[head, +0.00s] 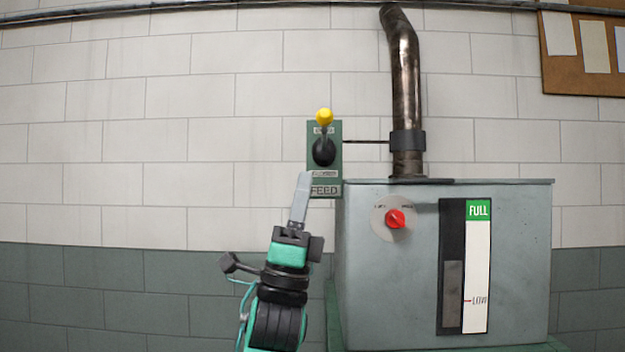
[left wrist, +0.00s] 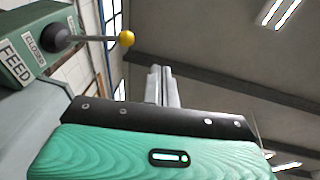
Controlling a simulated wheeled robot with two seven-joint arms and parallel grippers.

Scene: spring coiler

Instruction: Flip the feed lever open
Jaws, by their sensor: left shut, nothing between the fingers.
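The feed lever (head: 324,117) has a yellow ball knob on a short grey rod and a black round base. It points up on a green plate (head: 312,160) marked FEED, fixed to the wall beside the pipe. In the left wrist view the lever's yellow knob (left wrist: 127,38) stands out to the right of its plate (left wrist: 25,50), where a CLOSED label shows. My left gripper (head: 305,180) is shut and empty, pointing up just below the lever's plate. Its fingers (left wrist: 162,85) also show in the left wrist view, apart from the knob. My right gripper is not in view.
A grey metal box (head: 370,280) stands right of my left gripper, with a red knob (head: 395,218) and a FULL/LOW level gauge (head: 477,270). A dark pipe (head: 405,80) rises from its top. The wall left of the lever is clear.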

